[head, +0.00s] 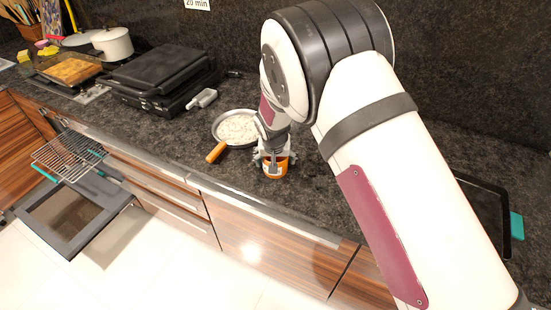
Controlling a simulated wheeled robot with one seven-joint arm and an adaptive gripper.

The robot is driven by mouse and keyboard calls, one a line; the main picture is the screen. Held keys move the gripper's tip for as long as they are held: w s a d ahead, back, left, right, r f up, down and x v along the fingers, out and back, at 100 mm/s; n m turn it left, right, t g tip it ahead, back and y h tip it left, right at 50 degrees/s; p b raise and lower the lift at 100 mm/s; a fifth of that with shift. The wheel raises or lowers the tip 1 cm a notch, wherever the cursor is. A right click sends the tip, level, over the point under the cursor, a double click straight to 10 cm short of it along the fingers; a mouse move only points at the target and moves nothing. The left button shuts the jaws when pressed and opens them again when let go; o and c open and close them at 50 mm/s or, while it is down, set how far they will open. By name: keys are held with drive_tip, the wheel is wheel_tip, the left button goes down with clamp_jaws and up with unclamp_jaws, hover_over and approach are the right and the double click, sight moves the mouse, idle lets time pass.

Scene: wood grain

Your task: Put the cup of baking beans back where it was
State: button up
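An orange cup with a pale band (275,169) stands upright at the front part of the dark counter, below my arm. My gripper (274,158) points down over it, with fingers at its left and right sides. The fingers look close to the cup's wall, but I cannot tell whether they press on it. The cup's top and contents are hidden by the gripper. A round pan (234,131) holding white, bean-like pieces sits just behind and left of the cup, its orange handle pointing to the front left.
Black stacked appliances (160,78) and a small grey-white object (202,98) lie behind left. A glass dish of food (69,71) and a white pot (112,44) are farther left. An open oven door (68,217) and wire rack (68,154) jut out. A dark tablet-like item (489,211) lies right.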

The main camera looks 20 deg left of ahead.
drive_tip(key=shift+v, duration=6.1)
drive_tip(key=shift+w+r, duration=0.1)
drive_tip(key=shift+r, duration=0.05)
drive_tip(key=s+d+r+m, duration=0.1)
drive_tip(key=s+d+r, duration=0.1)
drive_tip(key=d+r, duration=0.95)
drive_tip(key=s+d+r+m, duration=0.1)
drive_tip(key=s+d+r, duration=0.2)
drive_tip(key=d+r, duration=0.85)
drive_tip(key=s+d+r+m+t+h, duration=0.1)
drive_tip(key=s+d, duration=1.6)
drive_tip(key=s, duration=0.2)
drive_tip(key=shift+s+d+r+m, duration=0.15)
drive_tip(key=shift+r+m, duration=0.15)
drive_tip(key=shift+r, duration=0.05)
